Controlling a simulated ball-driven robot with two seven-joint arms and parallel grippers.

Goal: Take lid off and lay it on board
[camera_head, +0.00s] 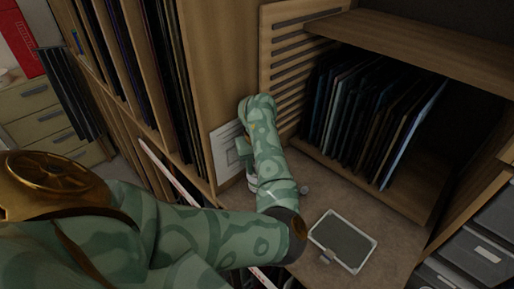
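My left arm comes in from the left, and its patterned green forearm reaches up and away over the counter. My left gripper (243,152) is mostly hidden behind the forearm, so its fingers cannot be made out. A small pale, jar-like thing (252,183) shows partly just below it, beside the forearm; I cannot tell whether they touch. No lid can be told for sure. A dark board (343,241) with a pale frame lies flat on the counter at the lower right. My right gripper is not in view.
A white framed panel (224,150) stands behind. A shelf holds several upright dark sheets (365,115). Grey drawers (487,252) stand right.

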